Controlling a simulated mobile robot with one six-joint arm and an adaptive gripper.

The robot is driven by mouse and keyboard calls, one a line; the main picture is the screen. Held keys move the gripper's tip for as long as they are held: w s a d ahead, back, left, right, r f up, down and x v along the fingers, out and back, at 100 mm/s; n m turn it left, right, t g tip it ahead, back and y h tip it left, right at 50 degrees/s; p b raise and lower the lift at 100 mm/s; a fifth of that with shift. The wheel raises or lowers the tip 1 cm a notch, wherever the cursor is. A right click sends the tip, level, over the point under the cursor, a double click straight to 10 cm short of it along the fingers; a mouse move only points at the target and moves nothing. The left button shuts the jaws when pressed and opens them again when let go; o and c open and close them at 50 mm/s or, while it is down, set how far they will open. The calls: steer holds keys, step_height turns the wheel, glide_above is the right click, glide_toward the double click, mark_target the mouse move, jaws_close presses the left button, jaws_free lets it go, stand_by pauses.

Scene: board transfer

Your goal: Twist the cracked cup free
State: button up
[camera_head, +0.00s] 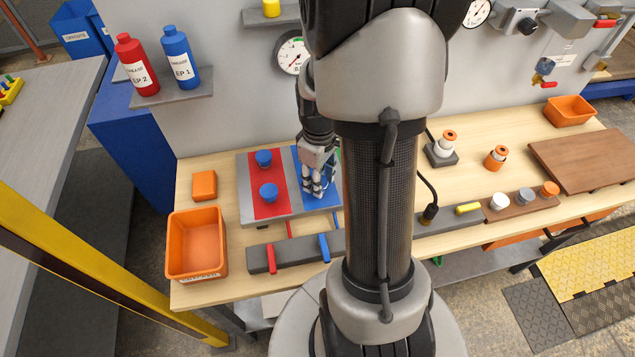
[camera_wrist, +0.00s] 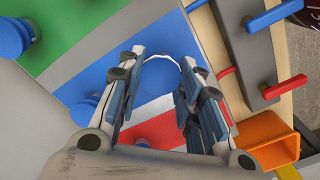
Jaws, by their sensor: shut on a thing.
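My gripper (camera_head: 318,192) reaches down over the blue stripe of the grey board (camera_head: 245,205). In the wrist view, the two fingers of my gripper (camera_wrist: 161,60) are on either side of a round blue cup (camera_wrist: 160,82), shut on it. It appears to sit on the blue stripe; its base is hidden, and no crack can be made out. Two other blue cups, the rear one (camera_head: 263,158) and the front one (camera_head: 268,193), stand on the red stripe. In the wrist view another blue cup (camera_wrist: 83,112) is left of the fingers, and one (camera_wrist: 12,38) is by the green stripe.
An orange bin (camera_head: 196,245) stands left of the board, with a small orange block (camera_head: 204,185) behind it. A dark bar with red and blue levers (camera_head: 260,260) lies in front. My arm hides the board's right side. A brown board (camera_head: 590,155) lies far right.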

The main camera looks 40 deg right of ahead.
steer(key=shift+n, duration=1.2)
steer(key=o, duration=1.1)
steer(key=shift+c, duration=0.2)
step_height(320, 180, up, 12)
steer(key=shift+a, duration=0.1)
